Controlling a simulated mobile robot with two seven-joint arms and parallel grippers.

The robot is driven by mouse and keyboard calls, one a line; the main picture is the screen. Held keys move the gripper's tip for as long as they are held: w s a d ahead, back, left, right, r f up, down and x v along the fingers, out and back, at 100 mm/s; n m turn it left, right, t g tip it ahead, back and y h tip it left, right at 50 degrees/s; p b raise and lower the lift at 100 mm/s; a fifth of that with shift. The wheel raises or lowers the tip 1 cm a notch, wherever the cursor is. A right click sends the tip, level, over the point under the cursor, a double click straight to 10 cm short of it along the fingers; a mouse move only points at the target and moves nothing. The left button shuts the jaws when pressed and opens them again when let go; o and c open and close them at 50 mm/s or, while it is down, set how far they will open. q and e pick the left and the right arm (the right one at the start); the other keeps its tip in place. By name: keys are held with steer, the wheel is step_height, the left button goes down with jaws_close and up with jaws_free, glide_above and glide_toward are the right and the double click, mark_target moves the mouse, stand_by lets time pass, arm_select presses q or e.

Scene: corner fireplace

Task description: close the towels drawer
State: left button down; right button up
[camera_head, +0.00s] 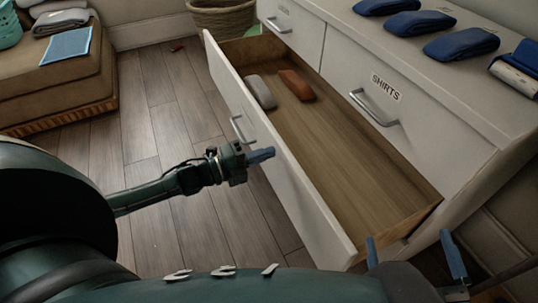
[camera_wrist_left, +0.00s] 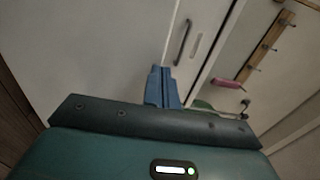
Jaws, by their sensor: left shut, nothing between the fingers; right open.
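A white drawer (camera_head: 318,212) stands pulled open from a white dresser, its label not visible. It holds a grey rolled item (camera_head: 261,91) and an orange-brown one (camera_head: 296,85) near the far end; the rest of its wooden floor is bare. A metal handle (camera_head: 237,128) is on its front. My left gripper (camera_head: 270,154) is shut and empty at the outer face of the drawer front, nearer me than the handle. In the left wrist view its blue fingers (camera_wrist_left: 162,88) point at a white panel with a dark handle (camera_wrist_left: 181,43); contact cannot be told. My right gripper (camera_head: 413,250) is open by the drawer's near end.
A closed drawer labelled SHIRTS (camera_head: 392,107) and another closed drawer (camera_head: 291,29) sit above. Dark blue folded items (camera_head: 462,43) lie on the dresser top. A wicker basket (camera_head: 222,17) stands behind. A brown cushioned seat (camera_head: 62,82) is at left. The wooden floor between is mostly clear.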

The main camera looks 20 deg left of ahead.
arm_select(q)
steer(key=shift+w+d, duration=0.45)
steer(key=shift+w, duration=0.1)
arm_select(e)
steer(key=shift+a, duration=0.1)
steer(key=shift+s, duration=0.1)
